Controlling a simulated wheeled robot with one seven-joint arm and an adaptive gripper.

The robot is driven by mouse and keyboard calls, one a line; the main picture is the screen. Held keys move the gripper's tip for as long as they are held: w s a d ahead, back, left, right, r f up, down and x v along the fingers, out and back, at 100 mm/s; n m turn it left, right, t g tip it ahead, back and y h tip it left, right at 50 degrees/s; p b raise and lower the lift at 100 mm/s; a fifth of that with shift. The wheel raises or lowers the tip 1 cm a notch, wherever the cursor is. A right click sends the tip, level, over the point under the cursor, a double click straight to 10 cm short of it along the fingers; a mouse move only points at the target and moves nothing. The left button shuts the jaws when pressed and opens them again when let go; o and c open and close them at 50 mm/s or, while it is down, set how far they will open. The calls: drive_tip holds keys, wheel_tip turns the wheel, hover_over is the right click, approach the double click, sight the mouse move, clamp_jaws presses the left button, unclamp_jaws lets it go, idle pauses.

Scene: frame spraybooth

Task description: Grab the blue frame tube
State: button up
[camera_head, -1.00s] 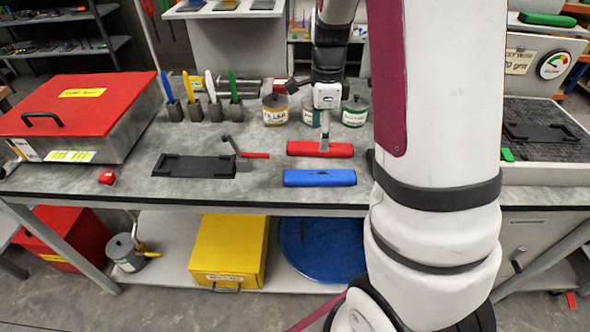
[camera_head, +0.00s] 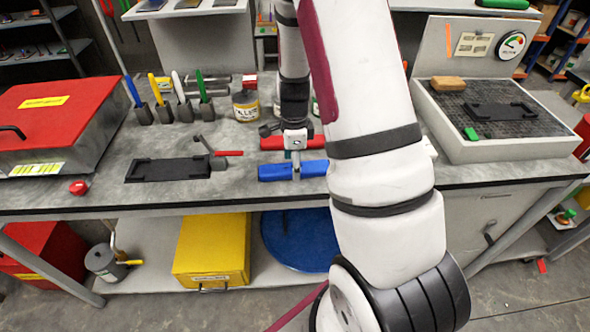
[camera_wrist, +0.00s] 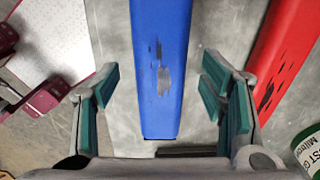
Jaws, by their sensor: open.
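The blue frame tube (camera_head: 275,171) lies across the grey bench near its front edge. In the wrist view the blue tube (camera_wrist: 160,70) runs between my two teal-padded fingers, with a gap on each side. It has dark scuffs on its face. My gripper (camera_head: 296,170) is open above the blue tube and hides a small part of it in the head view; its fingers (camera_wrist: 165,95) are apart and touch nothing that I can see. How high the fingers are above the tube I cannot tell.
A red tube (camera_head: 272,143) lies parallel just behind, and close to the right finger in the wrist view (camera_wrist: 284,55). A black holder (camera_head: 168,169) and small clamp (camera_head: 218,158) lie left. Labelled cans (camera_head: 246,105) stand behind.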

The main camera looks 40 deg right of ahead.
drive_tip(key=shift+f, duration=0.25)
drive_tip(key=c, duration=1.4)
drive_tip(key=shift+r, duration=0.15)
